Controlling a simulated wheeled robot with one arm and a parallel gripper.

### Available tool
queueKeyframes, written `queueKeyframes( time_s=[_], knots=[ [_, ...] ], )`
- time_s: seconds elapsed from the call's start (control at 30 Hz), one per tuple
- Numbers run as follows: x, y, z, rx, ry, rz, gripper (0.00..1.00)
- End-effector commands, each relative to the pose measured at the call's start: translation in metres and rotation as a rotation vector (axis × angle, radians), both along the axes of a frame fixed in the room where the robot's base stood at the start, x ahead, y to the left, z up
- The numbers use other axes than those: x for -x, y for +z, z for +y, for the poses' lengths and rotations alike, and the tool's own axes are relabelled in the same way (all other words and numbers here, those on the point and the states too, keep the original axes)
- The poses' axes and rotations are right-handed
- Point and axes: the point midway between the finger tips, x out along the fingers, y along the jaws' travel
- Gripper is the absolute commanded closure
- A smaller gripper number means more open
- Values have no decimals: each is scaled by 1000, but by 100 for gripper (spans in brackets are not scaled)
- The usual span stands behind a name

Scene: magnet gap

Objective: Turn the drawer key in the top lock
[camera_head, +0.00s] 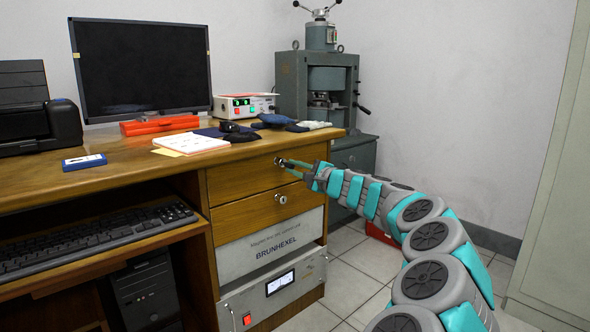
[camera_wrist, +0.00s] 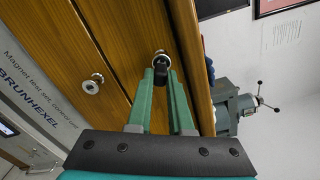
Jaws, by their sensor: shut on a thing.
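The drawer key (camera_wrist: 161,65), with a dark head, sits at the top lock (camera_head: 279,161) on the front of the upper wooden drawer (camera_head: 236,184). My gripper (camera_head: 290,167) reaches in from the right, its green fingers closed on the key's head. In the wrist view the fingers (camera_wrist: 163,82) meet at the key, just below the round metal lock. The lower drawer has its own round lock (camera_head: 281,199), which also shows in the wrist view (camera_wrist: 92,85). Whether the key is turned, I cannot tell.
The wooden desk (camera_head: 120,168) carries a monitor (camera_head: 140,66), papers (camera_head: 191,143), gloves (camera_head: 278,121) and a small instrument box (camera_head: 246,104). A grey machine (camera_head: 318,85) stands behind the desk's right end. A white Brunhexel panel (camera_head: 272,246) lies below the drawers.

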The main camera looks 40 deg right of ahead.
Motion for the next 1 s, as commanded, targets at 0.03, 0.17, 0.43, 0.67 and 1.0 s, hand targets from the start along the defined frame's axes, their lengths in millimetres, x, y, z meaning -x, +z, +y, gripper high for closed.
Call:
queueKeyframes(
  time_s=[0.03,0.17,0.43,0.67,1.0],
  knots=[
    [-1,-1,1,33,3,-1,100],
    [-1,-2,1,59,3,-1,100],
    [-1,-2,3,159,6,-11,100],
    [-2,-3,2,353,6,-24,100],
    [-1,-3,2,355,6,-24,61]
  ],
)
